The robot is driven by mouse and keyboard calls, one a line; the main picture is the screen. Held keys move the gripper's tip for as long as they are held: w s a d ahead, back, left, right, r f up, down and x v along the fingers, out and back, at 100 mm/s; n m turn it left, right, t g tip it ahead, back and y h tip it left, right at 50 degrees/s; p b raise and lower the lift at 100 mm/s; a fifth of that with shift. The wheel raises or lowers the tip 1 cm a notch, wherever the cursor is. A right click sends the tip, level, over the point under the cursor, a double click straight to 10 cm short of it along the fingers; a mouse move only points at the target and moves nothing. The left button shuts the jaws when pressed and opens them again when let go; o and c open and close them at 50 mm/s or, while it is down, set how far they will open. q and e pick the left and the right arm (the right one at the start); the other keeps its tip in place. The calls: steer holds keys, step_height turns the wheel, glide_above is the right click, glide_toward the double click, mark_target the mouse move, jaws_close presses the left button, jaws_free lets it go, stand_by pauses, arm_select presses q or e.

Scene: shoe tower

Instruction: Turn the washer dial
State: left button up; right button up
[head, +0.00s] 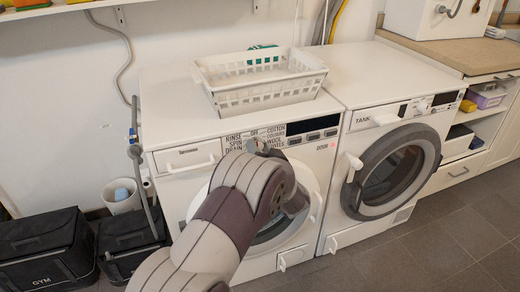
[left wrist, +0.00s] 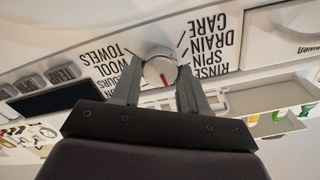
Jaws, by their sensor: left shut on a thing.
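The washer (head: 170,175) is the white machine on the left in the head view. Its dial (left wrist: 160,70) is a round light knob with a red mark, seen in the left wrist view among printed labels such as RINSE, SPIN, DRAIN, WOOL and TOWELS. My left gripper (left wrist: 158,82) has one finger on each side of the dial and is shut on it. In the head view my left arm covers much of the washer front, and the gripper and dial are mostly hidden behind it. My right gripper is in neither view.
A white basket (head: 268,98) stands on the washer. A second machine (head: 385,165) with a round door stands to the right. A grey hose (head: 137,150), a white bin (head: 122,196) and black bags (head: 45,250) are at the left. The tiled floor (head: 450,245) at the right front is clear.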

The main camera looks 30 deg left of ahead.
arm_select(q)
steer(key=n, duration=0.4)
steer(key=shift+f, duration=0.1)
steer(key=n+b, duration=0.1)
steer(key=n, duration=0.3)
steer(key=shift+a+b, duration=0.1)
steer(key=shift+b, duration=0.3)
steer(key=n+b, duration=0.2)
steer(key=n, duration=0.2)
steer(key=shift+s+f+n, duration=0.1)
steer(key=shift+f+n, duration=0.05)
steer(key=shift+n, duration=0.15)
steer(key=shift+n+b, duration=1.4)
steer(key=shift+n, duration=0.4)
steer(key=o, duration=1.1)
steer(key=shift+c, duration=0.2)
